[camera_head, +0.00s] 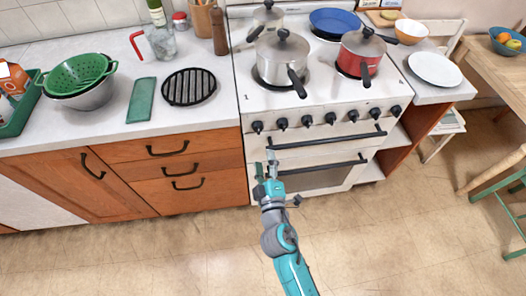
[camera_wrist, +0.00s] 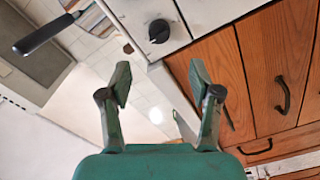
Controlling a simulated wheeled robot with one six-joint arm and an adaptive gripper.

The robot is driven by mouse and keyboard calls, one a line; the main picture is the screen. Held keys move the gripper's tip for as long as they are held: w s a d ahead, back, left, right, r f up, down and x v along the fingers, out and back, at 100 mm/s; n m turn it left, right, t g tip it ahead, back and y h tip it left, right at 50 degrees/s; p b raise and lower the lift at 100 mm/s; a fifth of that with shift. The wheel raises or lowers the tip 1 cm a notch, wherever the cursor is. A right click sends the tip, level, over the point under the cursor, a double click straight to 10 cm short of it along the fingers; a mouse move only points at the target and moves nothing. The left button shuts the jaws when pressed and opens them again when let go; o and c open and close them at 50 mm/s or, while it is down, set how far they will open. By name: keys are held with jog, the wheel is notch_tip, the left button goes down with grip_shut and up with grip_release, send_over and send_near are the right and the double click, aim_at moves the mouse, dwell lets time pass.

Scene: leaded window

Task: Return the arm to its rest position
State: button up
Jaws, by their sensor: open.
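My gripper (camera_head: 267,168) is open and empty in the head view, in front of the white stove (camera_head: 297,143) near its left edge. My teal and grey arm (camera_head: 280,240) reaches up from the bottom of the picture. In the wrist view, my gripper (camera_wrist: 160,85) shows two separate green fingers with nothing between them. Beyond the fingers are a stove knob (camera_wrist: 159,31), a pan handle and the wooden drawer fronts (camera_wrist: 262,75). Whether the fingers touch the stove front cannot be told.
Pots, including a red saucepan (camera_head: 362,52), stand on the stove, and black oven handles (camera_head: 330,140) jut from its front. The left counter holds a green colander (camera_head: 78,74) and a black trivet (camera_head: 189,87). A wooden table (camera_head: 490,62) and green stool (camera_head: 500,195) stand right. Floor in front is clear.

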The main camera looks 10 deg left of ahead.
jog(key=shift+s+d, duration=0.1)
jog(key=shift+s, duration=0.2)
dwell(0.4)
jog(key=s+d+f+m+g+h, duration=0.1)
jog(key=s+d+f+m, duration=0.2)
jog(key=s+d, duration=0.5)
jog(key=s+d+f+m+g, duration=0.1)
jog(key=s+d+f+m, duration=0.2)
jog(key=s+d, duration=0.55)
jog(key=s+d+r+m+h, duration=0.1)
jog(key=s+d+r+m, duration=0.1)
jog(key=s, duration=0.5)
jog(key=s+d+r+m+h, duration=0.1)
jog(key=s+d+r+m, duration=0.1)
jog(key=s+r+m, duration=0.2)
jog(key=s+d+r+m+h, duration=0.2)
jog(key=s+r+m, duration=0.1)
jog(key=s, duration=0.7)
jog(key=shift+s+d+r+g, duration=0.3)
jog(key=shift+s+r, duration=0.1)
jog(key=shift+r, duration=0.35)
